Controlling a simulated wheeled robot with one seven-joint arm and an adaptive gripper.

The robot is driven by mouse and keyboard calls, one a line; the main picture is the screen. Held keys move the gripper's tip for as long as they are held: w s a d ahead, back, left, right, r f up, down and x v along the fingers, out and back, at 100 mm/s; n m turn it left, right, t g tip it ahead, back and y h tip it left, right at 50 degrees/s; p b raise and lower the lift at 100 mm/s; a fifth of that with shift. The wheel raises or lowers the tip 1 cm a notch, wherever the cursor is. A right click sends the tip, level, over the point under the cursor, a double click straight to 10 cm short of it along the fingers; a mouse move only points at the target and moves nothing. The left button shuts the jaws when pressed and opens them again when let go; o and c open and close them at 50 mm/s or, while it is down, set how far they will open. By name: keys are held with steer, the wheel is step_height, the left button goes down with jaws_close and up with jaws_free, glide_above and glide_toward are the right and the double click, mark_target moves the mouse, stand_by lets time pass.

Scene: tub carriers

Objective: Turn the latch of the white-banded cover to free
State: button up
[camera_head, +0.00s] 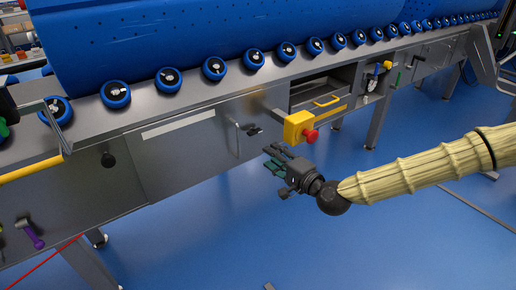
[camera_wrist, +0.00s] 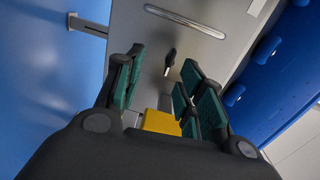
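The white-banded cover (camera_head: 185,155) is a grey panel in the side of the long metal bench, with a pale band along its upper part. A small black latch (camera_head: 252,129) is near the band's right end, beside an upright bar handle (camera_head: 238,139). In the wrist view the black latch (camera_wrist: 170,60) shows ahead between the fingertips, with a gap and no clear contact. I cannot tell its exact turn. My gripper (camera_head: 271,158) is open and empty, below and right of the latch; its green-padded fingers (camera_wrist: 163,72) stand apart in the wrist view.
A yellow box with a red button (camera_head: 310,135) juts out just above my gripper; yellow (camera_wrist: 160,122) also shows between the fingers. An open drawer bay with a yellow handle (camera_head: 326,101) is to its right. Blue rollers (camera_head: 214,68) line the bench top. The floor in front is clear.

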mark_target(257, 133)
steer(key=shift+t, duration=0.4)
steer(key=shift+w+d+r+b+x, duration=0.25)
steer(key=shift+b+x, duration=0.65)
steer(key=shift+x, duration=1)
steer(key=shift+w+d+r+b+x, duration=0.25)
steer(key=shift+b+x, duration=0.6)
steer(key=shift+x, duration=1)
steer(key=shift+s+d+r+b+x, duration=0.15)
steer(key=shift+r+b+x, duration=0.2)
steer(key=shift+b+x, duration=1.05)
steer(key=shift+w+a+p, duration=0.3)
steer(key=shift+w+p, duration=0.2)
steer(key=shift+p, duration=0.05)
steer(key=shift+c, duration=0.4)
jaws_close()
